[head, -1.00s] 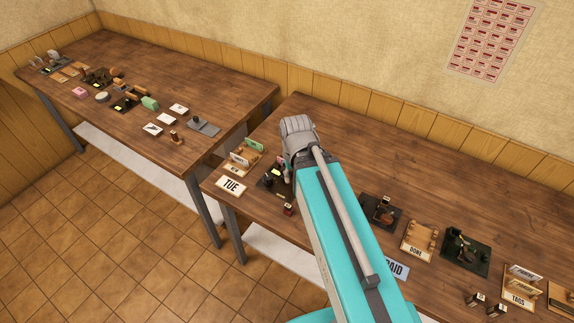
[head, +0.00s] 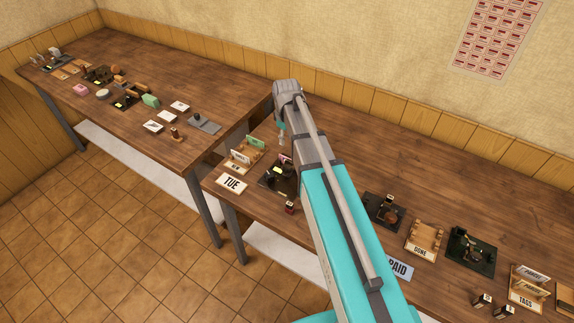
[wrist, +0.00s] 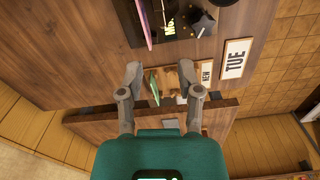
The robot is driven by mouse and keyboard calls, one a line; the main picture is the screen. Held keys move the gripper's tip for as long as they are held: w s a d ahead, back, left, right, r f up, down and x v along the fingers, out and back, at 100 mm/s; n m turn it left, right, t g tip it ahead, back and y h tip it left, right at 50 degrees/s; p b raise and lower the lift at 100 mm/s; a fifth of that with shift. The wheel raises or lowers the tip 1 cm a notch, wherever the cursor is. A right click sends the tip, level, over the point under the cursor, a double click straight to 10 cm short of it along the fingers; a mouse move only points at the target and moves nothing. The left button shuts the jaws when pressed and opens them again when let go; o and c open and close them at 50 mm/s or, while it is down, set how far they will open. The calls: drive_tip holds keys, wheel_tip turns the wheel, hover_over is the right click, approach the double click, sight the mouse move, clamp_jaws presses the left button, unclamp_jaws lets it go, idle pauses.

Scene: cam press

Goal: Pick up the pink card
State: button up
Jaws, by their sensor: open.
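The pink card (wrist: 148,24) shows nearly edge-on at the top of the wrist view, at the side of a dark press (wrist: 180,22). In the head view it is a small pink patch (head: 285,158) at the press, partly hidden by my arm. My gripper (wrist: 160,70) is open and empty, its two fingers apart. The pink card lies beyond the fingertips, not between them. In the head view my gripper (head: 282,137) hangs above the right table, behind the press and beside the card rack. I cannot tell what holds the card.
A wooden rack (head: 243,157) with a green card (wrist: 153,88) and others stands close by, marked NEW. A TUE sign (head: 231,183) lies in front. More presses, a DONE rack (head: 424,238) and a TAGS rack stand right. The left table (head: 150,60) holds several small items.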

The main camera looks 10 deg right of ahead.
sight(284, 157)
drive_tip(key=w, duration=0.1)
drive_tip(key=w+n, duration=0.1)
drive_tip(key=w, duration=0.1)
drive_tip(key=shift+w+f+n, duration=0.25)
drive_tip(key=shift+w+n, duration=0.05)
drive_tip(key=shift+w, duration=0.1)
drive_tip(key=shift+f+b, duration=0.15)
drive_tip(key=shift+b, duration=0.15)
wheel_tip(284, 157, down, 8)
drive_tip(key=b, duration=0.8)
drive_tip(key=shift+f, duration=0.2)
drive_tip(key=shift+w+f+b, duration=0.15)
drive_tip(key=shift+f+b, duration=2.45)
drive_tip(key=shift+b, duration=0.15)
clamp_jaws()
